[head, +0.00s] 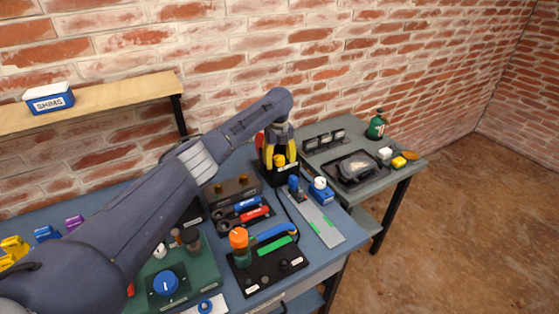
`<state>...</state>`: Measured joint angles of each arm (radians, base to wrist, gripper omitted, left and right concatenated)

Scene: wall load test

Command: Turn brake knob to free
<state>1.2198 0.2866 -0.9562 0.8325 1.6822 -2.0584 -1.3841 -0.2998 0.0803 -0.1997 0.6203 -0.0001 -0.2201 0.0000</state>
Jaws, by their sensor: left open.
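A round blue knob (165,283) with a pale mark sits on a dark square plate on the green housing (205,275), at the lower left of the head view. It looks like the brake knob, but I cannot read a label for it. My left arm crosses above the bench from the lower left. My left gripper (279,148) is open and points down at the back right of the bench, by a black labelled holder (287,174) with yellow and red parts. It is well away from the blue knob. My right gripper is not in view.
An orange-topped green item (239,240) stands on a black tray (268,277) right of the housing. Red and blue tools (250,212) lie behind it. A grey plate (322,222) lies at the right edge. A side table (375,185) stands beyond. My arm hides part of the bench.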

